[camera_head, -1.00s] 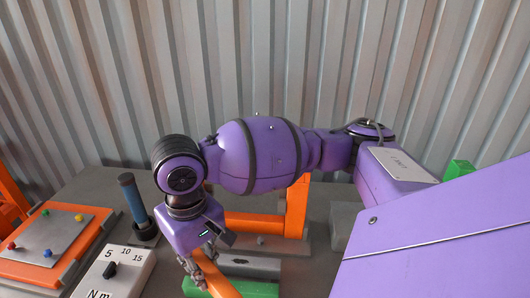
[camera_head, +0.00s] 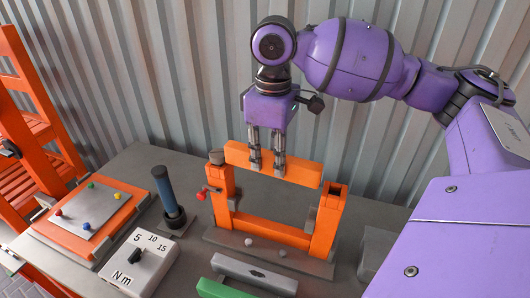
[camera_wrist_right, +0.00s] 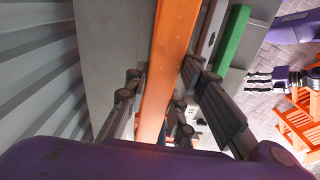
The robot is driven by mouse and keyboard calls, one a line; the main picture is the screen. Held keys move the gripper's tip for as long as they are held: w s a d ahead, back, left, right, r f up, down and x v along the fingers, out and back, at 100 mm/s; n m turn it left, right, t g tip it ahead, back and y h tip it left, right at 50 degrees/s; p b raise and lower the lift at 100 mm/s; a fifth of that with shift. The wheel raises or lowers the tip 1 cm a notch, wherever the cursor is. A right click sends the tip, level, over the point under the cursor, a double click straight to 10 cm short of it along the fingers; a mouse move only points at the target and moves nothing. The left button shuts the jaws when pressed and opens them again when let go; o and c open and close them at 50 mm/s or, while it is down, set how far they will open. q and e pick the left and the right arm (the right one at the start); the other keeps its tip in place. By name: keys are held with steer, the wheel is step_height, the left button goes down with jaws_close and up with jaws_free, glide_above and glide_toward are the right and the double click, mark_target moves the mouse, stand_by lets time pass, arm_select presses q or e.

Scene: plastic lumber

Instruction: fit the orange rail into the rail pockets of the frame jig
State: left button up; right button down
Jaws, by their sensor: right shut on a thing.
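The orange rail (camera_head: 299,172) is held roughly level across the upper part of the frame jig (camera_head: 272,233), near its post tops. Its left end is by the left post and its right end by the right post (camera_head: 326,218), where a dark pocket opening shows. I cannot tell whether either end is in a pocket. My right gripper (camera_head: 266,165) is shut on the rail near its middle, from above. In the right wrist view the rail (camera_wrist_right: 165,70) runs between the fingers (camera_wrist_right: 160,110). My left gripper (camera_wrist_right: 265,80) shows small there, empty, its fingers apart.
On the grey table stand a torque box (camera_head: 140,265), a blue-handled tool in a holder (camera_head: 167,192) and an orange board with coloured pegs (camera_head: 90,222). A grey block (camera_head: 254,273) and green bar (camera_head: 222,290) lie in front of the jig. A corrugated wall is close behind.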

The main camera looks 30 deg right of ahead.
mark_target(273, 168)
steer(key=f, duration=0.3)
steer(key=shift+w+d+f+n, duration=0.15)
steer(key=shift+w+d+n, duration=0.05)
steer(key=shift+d+n, duration=0.2)
steer(key=shift+f, duration=0.2)
steer(key=shift+s, duration=0.35)
steer(key=shift+w+a, duration=0.1)
steer(key=shift+w, duration=0.1)
steer(key=shift+s+r, duration=0.1)
steer(key=shift+r, duration=0.1)
steer(key=shift+f, duration=0.2)
arm_select(q)
steer(key=s+f, duration=0.1)
steer(key=s, duration=0.1)
steer(key=shift+s+a+f+g, duration=0.3)
steer(key=shift+a+f, duration=0.05)
steer(key=shift+f, duration=0.05)
arm_select(e)
step_height(273, 168, down, 6)
steer(key=shift+r, duration=0.15)
